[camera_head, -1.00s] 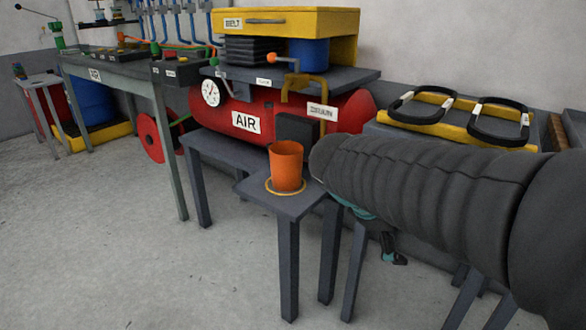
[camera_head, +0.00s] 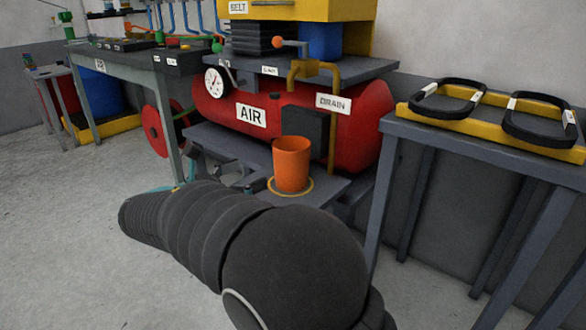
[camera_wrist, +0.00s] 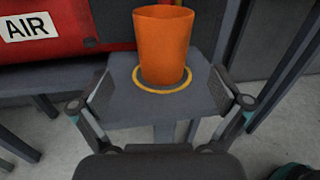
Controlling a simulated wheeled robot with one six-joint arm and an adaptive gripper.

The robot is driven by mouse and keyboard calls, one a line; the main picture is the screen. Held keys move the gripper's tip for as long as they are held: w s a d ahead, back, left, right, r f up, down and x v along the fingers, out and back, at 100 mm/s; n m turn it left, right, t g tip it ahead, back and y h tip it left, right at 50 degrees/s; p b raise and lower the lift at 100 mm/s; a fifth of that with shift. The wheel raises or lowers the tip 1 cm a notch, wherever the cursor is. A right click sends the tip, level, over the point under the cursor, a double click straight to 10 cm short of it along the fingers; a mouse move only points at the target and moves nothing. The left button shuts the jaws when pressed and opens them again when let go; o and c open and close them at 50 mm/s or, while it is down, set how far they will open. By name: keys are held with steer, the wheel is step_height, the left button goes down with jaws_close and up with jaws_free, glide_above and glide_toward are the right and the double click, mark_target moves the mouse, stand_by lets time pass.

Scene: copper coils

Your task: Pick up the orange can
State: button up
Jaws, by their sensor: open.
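The orange can (camera_head: 291,164) stands upright on a small grey table (camera_head: 325,191), inside a yellow ring (camera_head: 309,190) marked on its top. In the wrist view the can (camera_wrist: 163,45) is at top centre, just beyond my gripper (camera_wrist: 168,100). The gripper's two fingers are spread wide, left and right of the can's line, and nothing is between them. The can is apart from both fingers. In the head view my arm covers the front of the small table and the fingers are mostly hidden behind it.
A red air tank (camera_head: 345,125) stands right behind the can, with a yellow drain pipe (camera_head: 331,110) near it. A grey table with a yellow tray (camera_head: 480,125) and two black loops stands to the right. A longer workbench (camera_head: 120,62) is at left. Open floor (camera_head: 60,230) lies at front left.

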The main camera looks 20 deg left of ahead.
mark_target(276, 162)
steer(key=x, duration=0.6)
steer(key=shift+w+d, duration=0.1)
steer(key=shift+r+b+x, duration=0.15)
steer(key=shift+b+x, duration=0.25)
steer(key=shift+x, duration=1)
steer(key=shift+r+b+x, duration=0.1)
steer(key=shift+b+x, duration=0.25)
steer(key=shift+x, duration=1.05)
steer(key=shift+d, duration=0.1)
steer(key=c, duration=1.4)
steer(key=shift+r, duration=0.1)
